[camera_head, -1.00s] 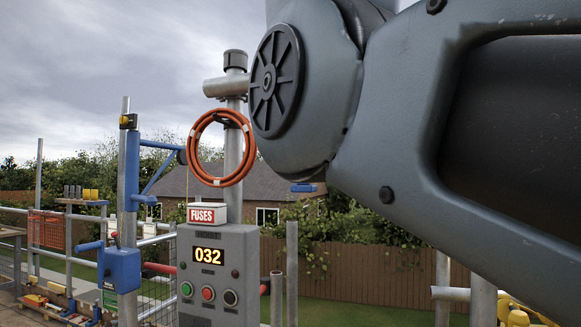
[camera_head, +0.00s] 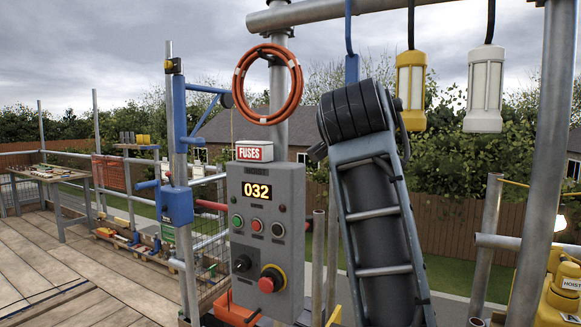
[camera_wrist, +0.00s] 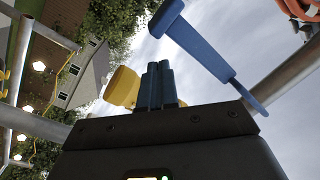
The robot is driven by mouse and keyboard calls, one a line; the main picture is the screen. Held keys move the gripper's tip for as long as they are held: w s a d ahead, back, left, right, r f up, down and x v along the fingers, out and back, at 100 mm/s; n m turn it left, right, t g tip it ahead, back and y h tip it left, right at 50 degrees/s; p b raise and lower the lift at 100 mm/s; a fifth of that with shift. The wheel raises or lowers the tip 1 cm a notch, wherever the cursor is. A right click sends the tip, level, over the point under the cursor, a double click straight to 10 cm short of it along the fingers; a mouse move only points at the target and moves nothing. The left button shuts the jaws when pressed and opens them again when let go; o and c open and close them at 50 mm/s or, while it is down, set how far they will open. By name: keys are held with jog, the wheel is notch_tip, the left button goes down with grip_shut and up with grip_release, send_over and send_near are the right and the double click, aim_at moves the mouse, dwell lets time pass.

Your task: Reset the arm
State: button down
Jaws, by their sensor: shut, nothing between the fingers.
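My gripper (camera_wrist: 158,68) shows in the wrist view as two blue fingers pressed together above the dark gripper body. It is shut and empty. A yellow rounded object (camera_wrist: 122,88) shows just left of the fingers, and a blue bar (camera_wrist: 195,45) crosses above and to their right. I cannot tell how far either is from the fingers. In the head view I cannot pick out the gripper. A grey frame with rungs around a dark cylinder (camera_head: 375,230) stands right of centre there; I cannot tell whether it is part of my arm.
A hoist control box (camera_head: 265,235) reading 032 stands at centre, below a fuse box (camera_head: 254,151) and a coiled orange hose (camera_head: 291,100). Yellow (camera_head: 411,90) and white (camera_head: 484,90) lamps hang at upper right. A blue bracket (camera_head: 178,205) is on the left post. Planks at left look open.

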jog(key=s+d+f+n+y, duration=0.1)
jog(key=s+f+n+y, duration=0.15)
jog(key=f, duration=0.85)
jog(key=s+f+n+y, duration=0.1)
jog(key=s+f+n, duration=0.15)
jog(key=f, duration=0.95)
jog(key=s+d+f+n+y, duration=0.1)
jog(key=s+f+n, duration=0.1)
jog(key=s+f, duration=0.6)
jog(key=s+d+f+n+y, duration=0.1)
jog(key=s+d+f+n, duration=0.1)
jog(key=s+f, duration=0.6)
jog(key=s+d+f+n+g+y, duration=0.1)
jog(key=s+f, duration=0.3)
jog(key=s, duration=0.9)
jog(key=s+d+f+n+g+y, duration=0.15)
jog(key=s+f, duration=0.25)
jog(key=s, duration=1)
jog(key=s+r+h, duration=0.1)
jog(key=s+r, duration=0.3)
jog(key=s, duration=0.5)
jog(key=shift+s+d+r+h, duration=0.2)
jog(key=shift+s+d+h, duration=0.1)
jog(key=shift+d, duration=0.15)
jog(key=shift+n, duration=0.25)
